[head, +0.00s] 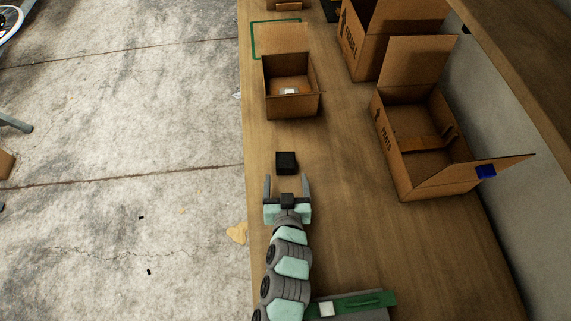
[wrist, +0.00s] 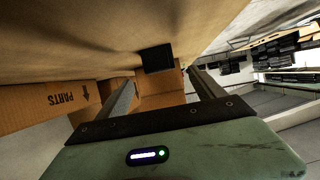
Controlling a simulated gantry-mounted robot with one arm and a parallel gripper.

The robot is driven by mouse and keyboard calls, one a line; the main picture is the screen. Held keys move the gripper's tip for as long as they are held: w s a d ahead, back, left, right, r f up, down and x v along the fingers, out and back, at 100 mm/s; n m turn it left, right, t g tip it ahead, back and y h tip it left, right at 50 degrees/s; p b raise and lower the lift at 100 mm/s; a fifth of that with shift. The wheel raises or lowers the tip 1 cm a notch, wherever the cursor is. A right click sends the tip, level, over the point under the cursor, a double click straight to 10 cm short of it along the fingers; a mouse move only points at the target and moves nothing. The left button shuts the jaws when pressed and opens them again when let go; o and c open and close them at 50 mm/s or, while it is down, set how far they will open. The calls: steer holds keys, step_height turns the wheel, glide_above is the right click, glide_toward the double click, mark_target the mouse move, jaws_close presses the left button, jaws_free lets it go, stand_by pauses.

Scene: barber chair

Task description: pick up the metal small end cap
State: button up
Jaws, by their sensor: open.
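A small black block (head: 286,162), the likeliest end cap in sight, sits on the wooden bench just past my fingertips. My gripper (head: 286,179) is open and empty, low over the bench, with its two fingers spread to either side of the block's line. In the wrist view the block (wrist: 158,59) shows beyond and between the fingers of my gripper (wrist: 160,76), apart from both. That view is upside down, with the bench top above. The block's metal finish cannot be made out.
A small open cardboard box (head: 292,107) with a pale item inside stands beyond the block. A larger open PARTS box (head: 430,180) stands at the right, with another box (head: 362,50) behind it. A green-and-grey item (head: 350,304) lies near my arm. Bench between is clear.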

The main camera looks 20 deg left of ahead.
mark_target(285, 166)
steer(key=b+x, duration=0.1)
steer(key=x, duration=0.8)
steer(key=shift+w+a+b, duration=0.1)
steer(key=shift+w+b, duration=0.1)
steer(key=shift+b, duration=0.15)
steer(key=shift+s, duration=0.1)
steer(key=c, duration=1.5)
steer(key=shift+r, duration=0.2)
steer(key=shift+c, duration=0.2)
